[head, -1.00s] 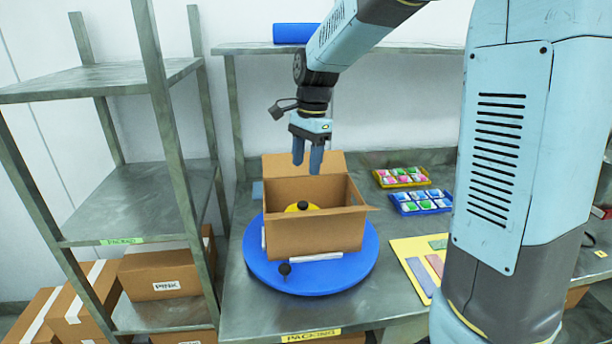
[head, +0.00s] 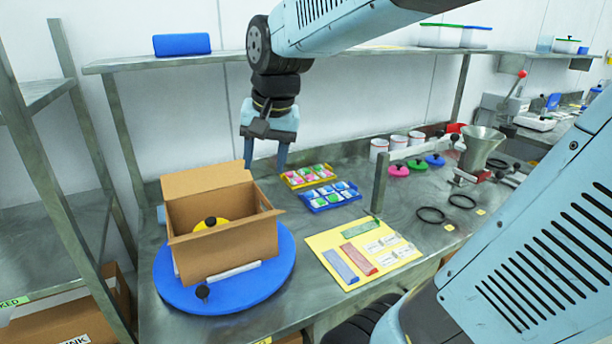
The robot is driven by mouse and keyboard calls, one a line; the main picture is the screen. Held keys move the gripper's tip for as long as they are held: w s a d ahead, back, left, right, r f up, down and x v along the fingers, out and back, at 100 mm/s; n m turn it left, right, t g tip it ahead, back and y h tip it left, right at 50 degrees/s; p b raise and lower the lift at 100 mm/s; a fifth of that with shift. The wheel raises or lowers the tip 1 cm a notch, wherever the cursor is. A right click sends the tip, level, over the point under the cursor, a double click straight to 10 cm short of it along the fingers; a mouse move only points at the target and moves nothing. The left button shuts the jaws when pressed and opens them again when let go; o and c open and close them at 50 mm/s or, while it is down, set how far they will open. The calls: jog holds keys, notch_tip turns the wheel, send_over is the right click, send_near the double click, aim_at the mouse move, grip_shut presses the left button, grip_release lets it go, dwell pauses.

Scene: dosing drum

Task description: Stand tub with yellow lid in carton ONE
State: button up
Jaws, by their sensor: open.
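An open brown carton (head: 228,249) stands on a blue round turntable (head: 270,280) on the steel bench. A yellow lid with a black knob (head: 211,224) shows inside the carton; the tub's body below it is hidden by the carton's wall. No label ONE can be read on the carton. My gripper (head: 265,163) is open and empty, fingers pointing down, above and behind the carton's right side, apart from it and from the lid.
Yellow (head: 308,176) and blue (head: 331,196) trays of packets lie right of the carton. A yellow board (head: 362,250) with colored strips lies in front of them. White tubs (head: 398,143) and loose lids (head: 417,165) stand farther right. A metal shelf rack (head: 70,170) is at the left.

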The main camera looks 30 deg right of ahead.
jog(key=s+d+n+t+h, duration=0.1)
jog(key=s+d+n, duration=0.3)
jog(key=s, duration=0.5)
jog(key=shift+f+t, duration=0.35)
jog(key=shift+t, duration=0.35)
dwell(0.3)
